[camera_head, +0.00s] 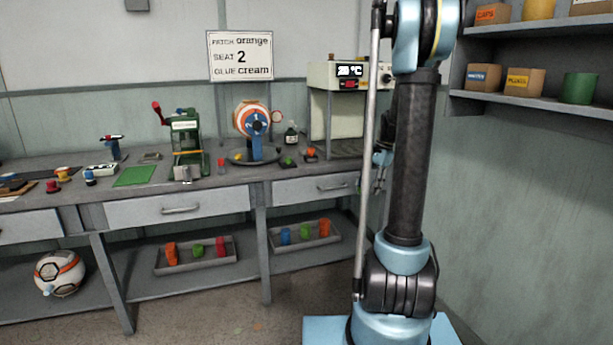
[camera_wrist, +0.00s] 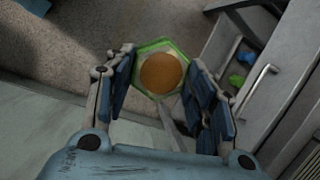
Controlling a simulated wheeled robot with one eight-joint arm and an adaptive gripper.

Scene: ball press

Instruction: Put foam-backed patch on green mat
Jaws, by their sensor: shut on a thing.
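My gripper (camera_wrist: 162,62) is shut on a hexagonal piece with a green rim and a brown-orange round middle, which looks like the foam-backed patch (camera_wrist: 161,73). The patch sits between the blue finger pads in the wrist view, with floor and an open drawer or tray beyond it. In the head view my gripper (camera_head: 380,170) is partly hidden behind my arm, and the patch cannot be made out there. The green mat (camera_head: 134,175) lies flat on the bench at the left, well away from my gripper. Its visible top looks bare.
The green press (camera_head: 185,140) stands right of the mat. A ball in a blue stand (camera_head: 256,120) and a heater box (camera_head: 335,75) stand further right. Small tools and coloured pieces lie left of the mat. A sign (camera_head: 240,56) reads patch orange, seat 2, glue cream.

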